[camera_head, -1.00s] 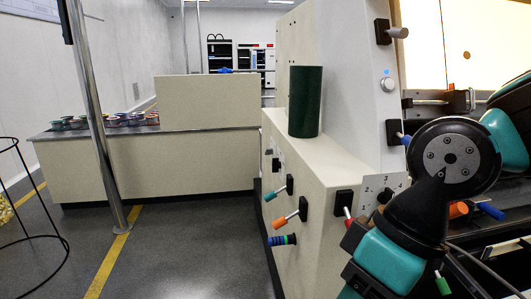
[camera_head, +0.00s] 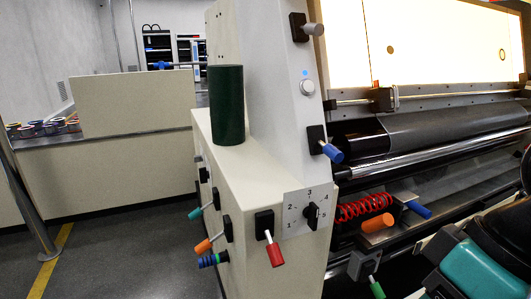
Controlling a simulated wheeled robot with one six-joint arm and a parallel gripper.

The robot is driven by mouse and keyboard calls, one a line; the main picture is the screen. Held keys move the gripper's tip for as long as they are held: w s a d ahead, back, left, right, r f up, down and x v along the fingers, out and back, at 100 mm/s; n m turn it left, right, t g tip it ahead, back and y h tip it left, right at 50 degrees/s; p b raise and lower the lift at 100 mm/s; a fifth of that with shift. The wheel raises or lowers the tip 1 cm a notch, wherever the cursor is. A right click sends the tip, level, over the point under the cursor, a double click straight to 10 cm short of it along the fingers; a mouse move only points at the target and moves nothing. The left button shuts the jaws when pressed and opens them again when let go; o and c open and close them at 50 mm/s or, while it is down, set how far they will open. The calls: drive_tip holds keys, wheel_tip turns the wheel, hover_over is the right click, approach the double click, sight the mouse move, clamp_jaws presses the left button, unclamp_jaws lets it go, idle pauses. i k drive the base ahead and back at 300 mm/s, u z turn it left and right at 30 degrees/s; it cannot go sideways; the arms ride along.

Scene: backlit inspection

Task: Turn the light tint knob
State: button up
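A black rotary knob (camera_head: 311,215) sits on a white plate (camera_head: 292,228) with numbers around it, on the front of the machine's end housing. A round pale button or knob (camera_head: 307,87) with a small blue light above it sits higher on the grey upright. I cannot tell by any label which control is the light tint knob. My teal and black arm shows at the lower right, apart from these controls. My gripper is out of view.
Levers stick out of the housing: red (camera_head: 273,252), blue (camera_head: 332,152), grey (camera_head: 312,29), teal (camera_head: 196,213) and orange (camera_head: 205,244). A dark green cylinder (camera_head: 227,105) stands on the housing. Rollers and a backlit panel (camera_head: 440,45) lie right. Floor (camera_head: 120,255) at left is clear.

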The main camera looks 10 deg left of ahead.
sight(199, 158)
drive_tip(key=z, duration=0.3)
drive_tip(key=k, duration=0.2)
drive_tip(key=z, duration=2.05)
drive_tip(key=k, duration=2.2)
drive_tip(key=u, duration=3.35)
drive_tip(key=i, duration=3.9)
